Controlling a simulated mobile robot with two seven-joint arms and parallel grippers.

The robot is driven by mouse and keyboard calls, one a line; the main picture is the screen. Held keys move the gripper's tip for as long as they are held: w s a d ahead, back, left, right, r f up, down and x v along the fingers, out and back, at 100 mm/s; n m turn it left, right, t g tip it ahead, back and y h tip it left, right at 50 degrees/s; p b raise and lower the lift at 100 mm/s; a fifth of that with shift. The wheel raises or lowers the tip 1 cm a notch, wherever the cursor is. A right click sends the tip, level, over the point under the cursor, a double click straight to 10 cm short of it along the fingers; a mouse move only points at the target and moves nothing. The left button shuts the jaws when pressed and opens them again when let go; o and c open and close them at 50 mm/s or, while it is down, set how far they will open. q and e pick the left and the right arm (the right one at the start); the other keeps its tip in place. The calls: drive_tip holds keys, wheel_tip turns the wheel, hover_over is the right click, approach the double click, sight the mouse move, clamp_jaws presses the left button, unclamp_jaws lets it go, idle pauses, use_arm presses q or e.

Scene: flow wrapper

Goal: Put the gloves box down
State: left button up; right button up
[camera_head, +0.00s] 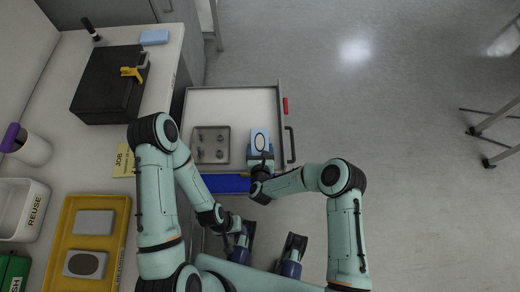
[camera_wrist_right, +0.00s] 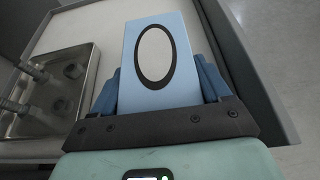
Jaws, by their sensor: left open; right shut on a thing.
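The gloves box (camera_head: 260,139) is light blue with a white, dark-rimmed oval on its face. In the right wrist view the gloves box (camera_wrist_right: 155,55) sits between the two blue fingers of my right gripper (camera_wrist_right: 160,90). In the head view my right gripper (camera_head: 260,156) is shut on the box, over the right part of the open drawer (camera_head: 232,97). I cannot tell whether the box touches the drawer floor. My left gripper (camera_head: 237,232) is open and lower in the picture, in front of the drawer and away from the box; its fingertips are hard to make out.
A metal tray (camera_head: 210,158) with several small metal parts lies in the drawer, left of the box. The drawer's back half is clear. The counter at left carries a black case (camera_head: 105,90), a yellow tray (camera_head: 68,216) and a white REUSE bin (camera_head: 38,190).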

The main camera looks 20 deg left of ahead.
drive_tip(key=shift+f, duration=0.15)
drive_tip(key=o, duration=1.1)
drive_tip(key=shift+c, duration=0.2)
drive_tip(key=shift+r, duration=0.3)
drive_tip(key=p+v, duration=0.1)
drive_tip(key=v, duration=1.1)
